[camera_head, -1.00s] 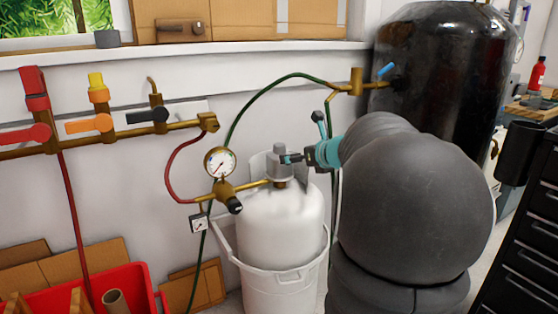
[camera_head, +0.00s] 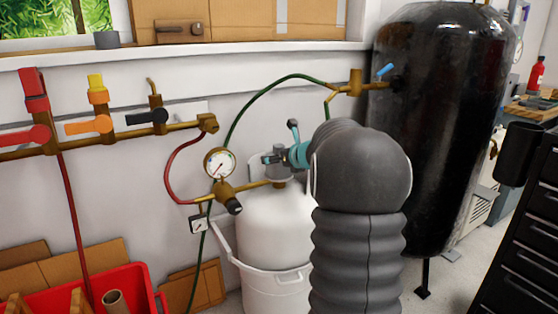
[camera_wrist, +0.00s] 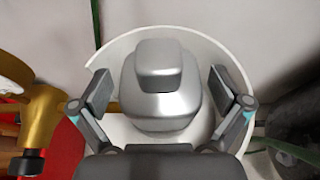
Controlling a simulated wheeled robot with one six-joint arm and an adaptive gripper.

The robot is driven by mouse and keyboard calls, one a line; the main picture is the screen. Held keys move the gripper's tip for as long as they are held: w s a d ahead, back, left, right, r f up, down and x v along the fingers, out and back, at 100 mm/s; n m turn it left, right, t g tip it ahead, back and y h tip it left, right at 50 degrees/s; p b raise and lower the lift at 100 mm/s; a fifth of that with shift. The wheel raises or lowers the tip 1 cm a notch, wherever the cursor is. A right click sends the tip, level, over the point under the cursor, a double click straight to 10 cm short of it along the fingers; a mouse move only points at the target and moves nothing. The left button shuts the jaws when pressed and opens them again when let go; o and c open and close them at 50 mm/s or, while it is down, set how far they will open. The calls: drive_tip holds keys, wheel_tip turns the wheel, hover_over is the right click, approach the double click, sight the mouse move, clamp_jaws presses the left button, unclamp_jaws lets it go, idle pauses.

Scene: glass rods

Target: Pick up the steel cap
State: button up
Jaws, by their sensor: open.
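The steel cap (camera_wrist: 165,95) is a silver, rounded piece with a flat raised top, seen from above in the wrist view. It sits on top of the white tank (camera_head: 272,222), inside a curved white collar (camera_wrist: 118,55). In the head view the cap (camera_head: 281,174) is partly hidden by my gripper (camera_head: 272,158). My gripper is open. In the wrist view its two fingers (camera_wrist: 160,92) stand on either side of the cap, with a gap visible on both sides.
A pressure gauge (camera_head: 219,163) with brass valve and hoses is just left of the tank, close to my gripper. The tank stands in a white bucket (camera_head: 275,289). A large black tank (camera_head: 440,120) stands behind right. A red crate (camera_head: 135,285) is at lower left.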

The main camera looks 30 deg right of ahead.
drive_tip(key=shift+w, duration=0.1)
drive_tip(key=c, duration=1.2)
